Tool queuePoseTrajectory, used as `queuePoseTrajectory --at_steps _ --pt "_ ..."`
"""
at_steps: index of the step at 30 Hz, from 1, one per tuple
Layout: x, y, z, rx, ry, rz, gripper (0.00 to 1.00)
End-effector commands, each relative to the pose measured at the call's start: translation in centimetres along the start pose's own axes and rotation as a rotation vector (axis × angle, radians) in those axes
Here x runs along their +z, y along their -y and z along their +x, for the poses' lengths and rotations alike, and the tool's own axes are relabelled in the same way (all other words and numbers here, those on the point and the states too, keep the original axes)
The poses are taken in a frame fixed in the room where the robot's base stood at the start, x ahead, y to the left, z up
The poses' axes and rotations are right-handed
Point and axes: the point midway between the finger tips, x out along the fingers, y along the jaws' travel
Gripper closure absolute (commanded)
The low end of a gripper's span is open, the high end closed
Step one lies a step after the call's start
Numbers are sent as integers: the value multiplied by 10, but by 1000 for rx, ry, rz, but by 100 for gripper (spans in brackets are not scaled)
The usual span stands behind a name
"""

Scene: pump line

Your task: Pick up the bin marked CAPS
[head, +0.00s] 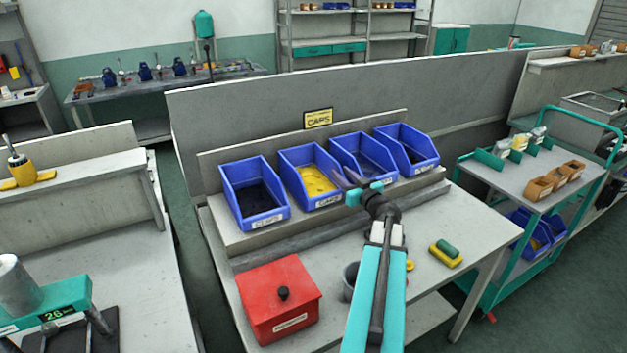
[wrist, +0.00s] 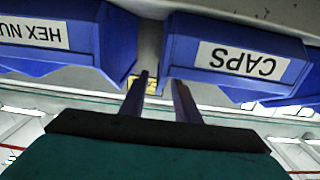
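In the wrist view, which is upside down, the blue bin marked CAPS (wrist: 240,60) stands to the right and a blue bin marked HEX NU… (wrist: 35,38) to the left. In the head view, the bin with yellow contents (head: 313,178) appears to be the CAPS bin; its small label is hard to read. My gripper (head: 347,178) is in front of the gap between this bin and the one to its right. Its two fingers (wrist: 160,82) are apart with nothing between them. The CAPS bin stands on the shelf, not held.
More blue bins stand in the row, at the left end (head: 253,192) and right end (head: 407,148). A yellow sign (head: 318,118) reading CAPS is behind them. A red box (head: 278,298), a grey cup (head: 350,280) and a yellow-green block (head: 445,254) are on the table below.

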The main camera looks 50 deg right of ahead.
Motion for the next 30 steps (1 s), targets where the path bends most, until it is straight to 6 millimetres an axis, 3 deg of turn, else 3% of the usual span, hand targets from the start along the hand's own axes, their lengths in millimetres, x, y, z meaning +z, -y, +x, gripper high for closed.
queuePoseTrajectory --at_steps 11,30 --pt "-1 0 5 -2 0 1 71" --pt "0 1 52 -3 0 1 71"
